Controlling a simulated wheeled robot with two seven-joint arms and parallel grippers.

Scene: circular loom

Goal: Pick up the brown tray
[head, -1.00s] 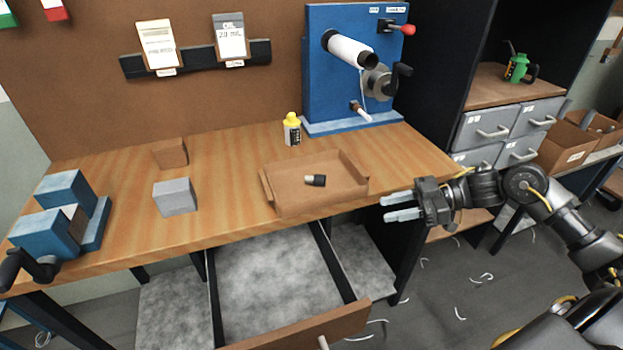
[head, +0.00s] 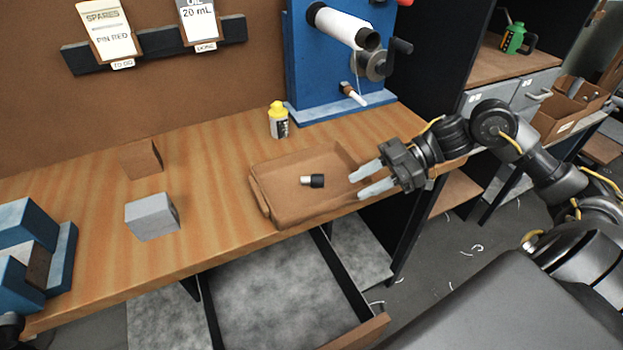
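The brown tray (head: 285,208) lies flat on the wooden workbench, right of its middle and close to the front edge. A small black and white cylinder (head: 313,181) lies inside it. My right gripper (head: 366,181) is at the tray's right side, its two pale fingers spread apart and pointing left toward the tray's right wall. Nothing is between the fingers that I can make out. Whether they touch the tray I cannot tell.
A yellow-capped bottle (head: 278,120) stands behind the tray, near the blue loom machine (head: 300,70). A grey block (head: 151,217) and a brown block (head: 141,159) sit to the left. A blue vise (head: 30,250) is at far left. An open drawer (head: 275,300) juts out below the bench.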

